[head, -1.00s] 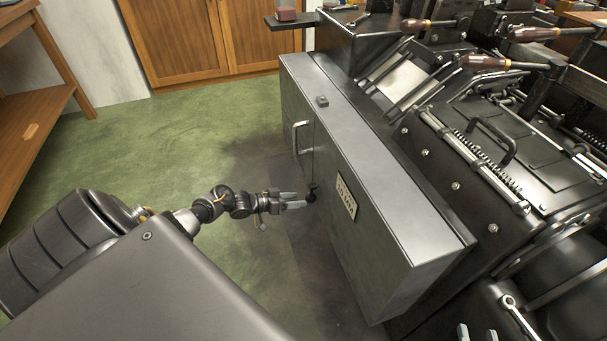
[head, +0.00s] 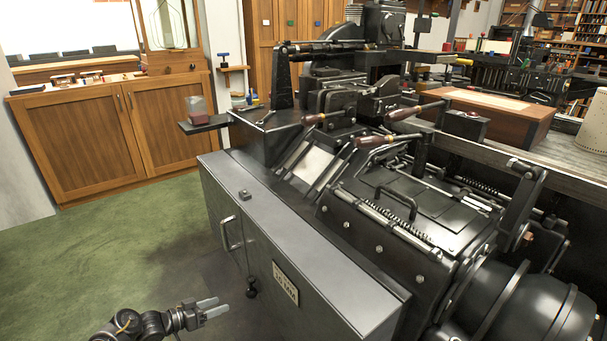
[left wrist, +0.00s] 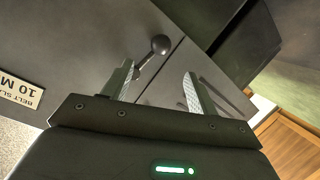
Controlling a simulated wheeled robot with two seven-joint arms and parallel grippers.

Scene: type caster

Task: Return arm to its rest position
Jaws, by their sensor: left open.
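My left gripper (head: 211,307) is low in the head view, in front of the grey metal cabinet (head: 300,255) on the machine's side. It is open and empty. In the left wrist view its two fingers (left wrist: 160,85) are spread, with a black ball-ended knob (left wrist: 160,45) on the cabinet face showing between them. I cannot tell from this whether a finger touches the knob. In the head view the knob (head: 251,290) stands apart to the right of the fingertips. My right gripper is not in view.
The cabinet has a bar handle (head: 229,233) and a label plate (head: 285,283). The large black type-casting machine (head: 400,200) fills the right. Green floor (head: 120,250) is open on the left, up to wooden cupboards (head: 110,135).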

